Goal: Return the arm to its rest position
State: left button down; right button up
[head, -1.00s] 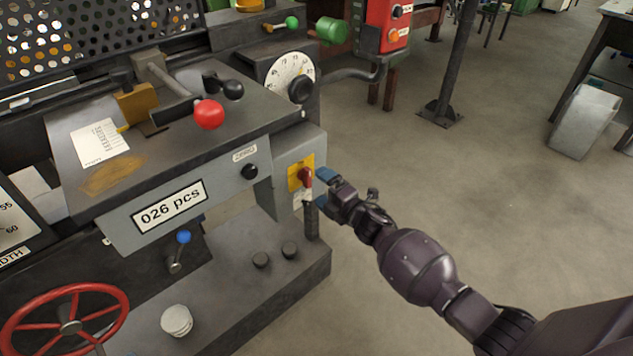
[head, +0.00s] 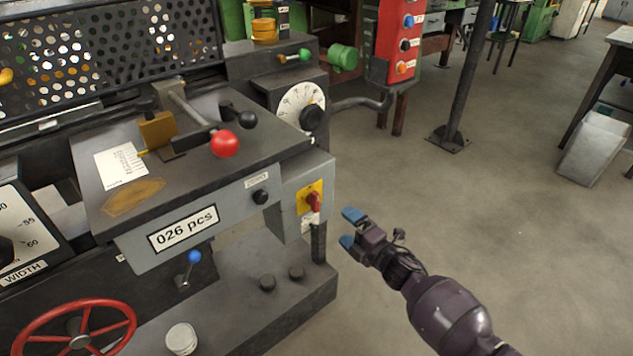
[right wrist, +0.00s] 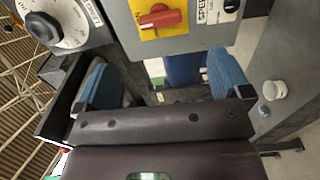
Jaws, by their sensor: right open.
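My right gripper (head: 350,229) shows in the head view, to the right of the machine's grey control box and apart from it. Its two blue fingertips are spread, with nothing between them. In the right wrist view the blue fingers (right wrist: 160,85) stand wide apart at left and right. A red rotary switch on a yellow plate (head: 309,198) is on the box, left of the gripper; it also shows at the top of the right wrist view (right wrist: 160,20). My left gripper is not in view.
The machine bears a red ball-knob lever (head: 224,144), a dial (head: 302,107), a "026 pcs" panel (head: 183,229) and a red handwheel (head: 78,330). A metal post (head: 465,80) stands behind on the right. Open floor (head: 520,230) lies right of the machine.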

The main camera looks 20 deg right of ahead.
pick_arm(q)
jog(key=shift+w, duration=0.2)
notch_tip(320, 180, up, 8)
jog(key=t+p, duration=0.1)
jog(key=p, duration=0.8)
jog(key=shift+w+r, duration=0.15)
pick_arm(e)
jog(key=s+r+m+g+h, duration=0.1)
jog(key=s+m+g+h, duration=0.2)
jog(key=s+m, duration=0.7)
jog(key=s+r+m+g+h, duration=0.2)
jog(key=s+m, duration=0.8)
jog(key=s, duration=1.8)
jog(key=shift+a+m+g+h, duration=0.15)
jog(key=shift+m+g+h, duration=0.15)
jog(key=shift+g+h, duration=0.25)
